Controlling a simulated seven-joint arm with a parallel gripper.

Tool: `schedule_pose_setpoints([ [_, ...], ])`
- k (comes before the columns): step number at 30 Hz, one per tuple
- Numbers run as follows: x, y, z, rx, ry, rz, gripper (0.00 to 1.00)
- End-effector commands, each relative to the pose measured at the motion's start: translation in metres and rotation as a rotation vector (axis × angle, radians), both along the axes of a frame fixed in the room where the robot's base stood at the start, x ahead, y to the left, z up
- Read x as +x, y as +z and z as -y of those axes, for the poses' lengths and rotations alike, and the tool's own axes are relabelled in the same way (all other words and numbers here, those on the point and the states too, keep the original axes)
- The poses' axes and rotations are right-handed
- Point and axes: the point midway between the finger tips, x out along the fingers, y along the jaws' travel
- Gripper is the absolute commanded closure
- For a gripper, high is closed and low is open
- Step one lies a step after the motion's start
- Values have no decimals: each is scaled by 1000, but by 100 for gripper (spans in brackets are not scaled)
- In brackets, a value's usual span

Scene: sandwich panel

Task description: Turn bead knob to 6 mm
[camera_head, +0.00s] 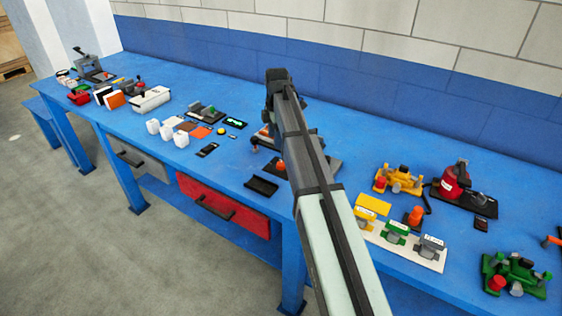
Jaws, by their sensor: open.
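My arm reaches up from the bottom of the head view over the blue bench. My gripper (270,117) is at its dark far end, small and open, with the fingers hard to make out. It appears above a dark bench device (333,165), which my arm largely covers. An orange-red knob (280,166) shows just left of my arm at this device. I cannot tell whether it is the bead knob, and no 6 mm mark is readable. I see no contact between my gripper and a knob.
Right of my arm are a white board (402,250) with yellow, green and grey blocks, a yellow device (399,179), a red device (455,181) and a green device (514,273). A black tray (261,186) lies near the front edge. White containers (181,139) stand farther left.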

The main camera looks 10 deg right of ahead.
Motion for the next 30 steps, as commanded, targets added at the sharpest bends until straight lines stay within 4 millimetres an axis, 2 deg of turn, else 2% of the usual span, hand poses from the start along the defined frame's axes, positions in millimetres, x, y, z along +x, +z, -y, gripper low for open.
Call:
schedule_pose_setpoints([
  [1,7,8,11,-15,12,-1,35],
  [3,8,13,19,-29,24,-5,35],
  [8,7,5,23,-36,33,-9,35],
  [24,6,-81,22,-34,31,-10,35],
  [30,6,-107,22,-34,31,-10,35],
])
